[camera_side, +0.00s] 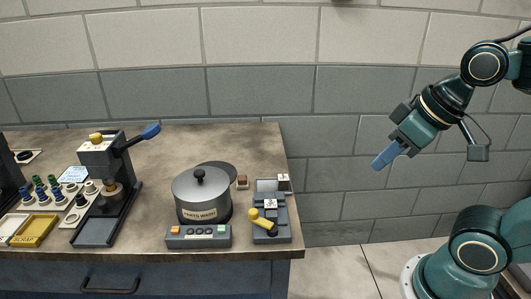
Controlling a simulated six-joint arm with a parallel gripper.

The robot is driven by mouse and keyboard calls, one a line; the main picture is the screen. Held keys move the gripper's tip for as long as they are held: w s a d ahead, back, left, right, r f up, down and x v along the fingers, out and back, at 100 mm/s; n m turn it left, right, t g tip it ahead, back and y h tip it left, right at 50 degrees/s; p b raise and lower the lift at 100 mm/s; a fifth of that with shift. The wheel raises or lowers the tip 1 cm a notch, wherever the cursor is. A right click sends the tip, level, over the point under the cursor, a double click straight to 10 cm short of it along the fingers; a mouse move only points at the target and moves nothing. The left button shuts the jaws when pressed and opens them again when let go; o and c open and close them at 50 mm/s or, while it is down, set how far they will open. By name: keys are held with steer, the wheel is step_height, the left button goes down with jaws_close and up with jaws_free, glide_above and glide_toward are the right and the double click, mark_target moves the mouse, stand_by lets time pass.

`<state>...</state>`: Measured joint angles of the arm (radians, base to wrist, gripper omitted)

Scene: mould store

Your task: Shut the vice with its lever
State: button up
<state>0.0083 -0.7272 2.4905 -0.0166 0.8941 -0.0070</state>
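The vice (283,227) is a small dark grey device near the right front corner of the bench, with a pale label on top. Its yellow lever (261,220) lies across its front left part. The gap between its jaws is too small to make out. My gripper (384,159) hangs in the air right of the bench, higher than the vice and well apart from it. Its blue fingers point down and left and look like one block, so I cannot tell if they are open or shut. I see nothing held.
A grey pot (200,190) labelled "parts wash" stands left of the vice, behind a button box (199,237). A press (98,165) with a blue-tipped handle (150,131) stands further left, near a yellow scrap tray (35,231).

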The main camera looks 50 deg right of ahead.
mark_target(263, 222)
steer(key=shift+w, duration=0.3)
jaws_close()
steer(key=w+f+n+g+y, duration=0.1)
steer(key=w+f+y, duration=0.1)
steer(key=w, duration=0.4)
steer(key=w+a+f+n+g+y, duration=0.1)
steer(key=w+f+n+y, duration=0.1)
steer(key=w+f, duration=0.2)
steer(key=w+f+n+g+y, duration=0.1)
steer(key=w+f, duration=0.3)
steer(key=w, duration=0.6)
steer(key=shift+w+a+n+y, duration=0.2)
steer(key=shift+n+y, duration=0.2)
steer(key=shift+y, duration=0.5)
steer(key=shift+f, duration=0.15)
steer(key=shift+x, duration=4.9)
